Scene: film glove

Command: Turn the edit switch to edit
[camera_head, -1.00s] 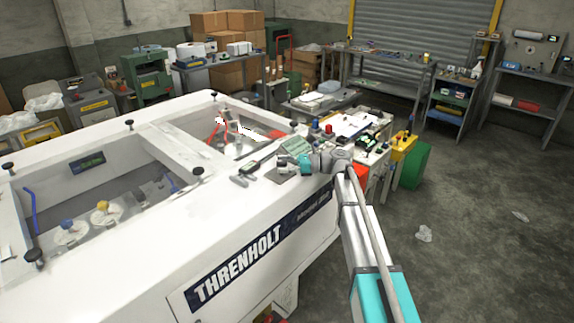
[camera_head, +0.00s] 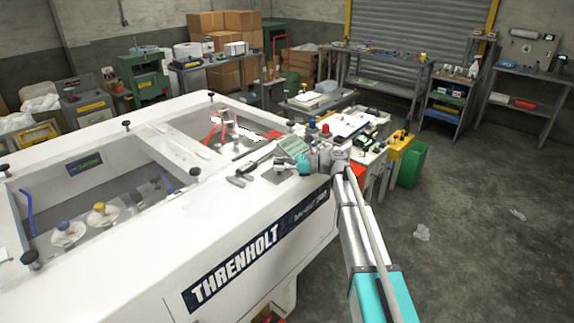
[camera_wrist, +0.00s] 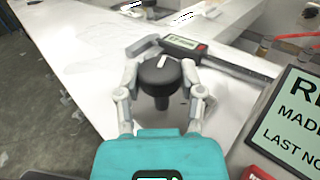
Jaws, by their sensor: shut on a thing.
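A round black knob (camera_wrist: 158,76) with a white pointer mark on top and a narrower stem below shows in the middle of the wrist view. My gripper (camera_wrist: 160,73) is shut on it, one grey finger on each side. The knob is above the white machine top. No edit lettering can be read beside it, so I cannot tell which position its mark points to. In the head view my gripper (camera_head: 284,168) is over the near right edge of the white machine (camera_head: 150,240), small and with the knob not clearly visible.
A caliper-like tool (camera_wrist: 215,58) with a small display and a grey-headed tool (camera_wrist: 146,46) lie just beyond the knob. A green sign (camera_wrist: 300,105) stands close on the right in the wrist view. Cluttered benches (camera_head: 385,65) stand behind; the floor at right (camera_head: 480,230) is mostly clear.

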